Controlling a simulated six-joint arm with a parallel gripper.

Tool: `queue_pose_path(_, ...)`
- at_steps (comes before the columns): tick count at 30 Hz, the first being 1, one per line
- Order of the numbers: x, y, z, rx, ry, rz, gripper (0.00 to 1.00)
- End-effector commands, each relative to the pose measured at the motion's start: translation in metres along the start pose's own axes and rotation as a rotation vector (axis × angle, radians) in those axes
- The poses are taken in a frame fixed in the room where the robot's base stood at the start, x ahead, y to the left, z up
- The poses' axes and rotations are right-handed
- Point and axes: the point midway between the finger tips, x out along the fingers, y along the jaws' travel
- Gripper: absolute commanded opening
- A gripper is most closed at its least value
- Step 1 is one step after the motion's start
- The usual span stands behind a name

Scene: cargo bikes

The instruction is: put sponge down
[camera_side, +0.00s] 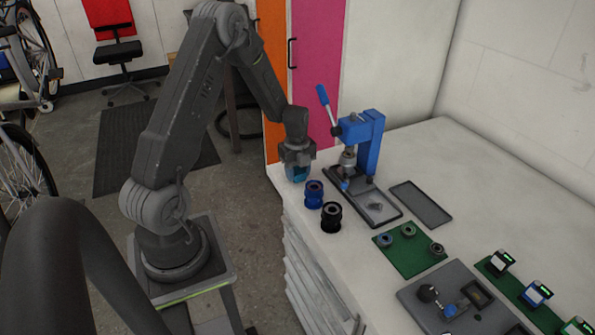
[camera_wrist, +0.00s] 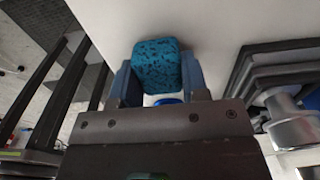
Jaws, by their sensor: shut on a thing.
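The sponge (camera_wrist: 157,66) is a blue-teal block with dark speckles. In the wrist view it sits between the two fingers of my gripper (camera_wrist: 160,84), which is shut on it. In the side view my gripper (camera_side: 297,172) is low at the far left corner of the white bench top (camera_side: 470,180), pointing down, with a bit of the blue sponge (camera_side: 299,174) showing between the fingers. I cannot tell whether the sponge touches the bench top.
A blue cup-like part (camera_side: 314,194) and a black one (camera_side: 331,217) stand just in front of my gripper. A blue lever press (camera_side: 362,145) on a dark base stands to its right. A dark tray (camera_side: 420,203) and a green mat (camera_side: 408,258) with rings lie further right.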

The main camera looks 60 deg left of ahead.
Motion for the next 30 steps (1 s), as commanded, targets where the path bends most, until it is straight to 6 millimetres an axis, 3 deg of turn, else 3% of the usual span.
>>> queue_pose_path(11, 0.0045, -0.0002, 0.0006, 0.0, 0.0, -0.001, 0.07)
queue_pose_path(12, 0.0043, -0.0003, 0.0007, 0.0, -0.001, -0.001, 0.44)
queue_pose_path(18, 0.004, -0.0002, 0.0006, 0.0, -0.001, -0.001, 0.63)
queue_pose_path(30, -0.0049, -0.0008, 0.0009, 0.0, -0.003, -0.004, 0.67)
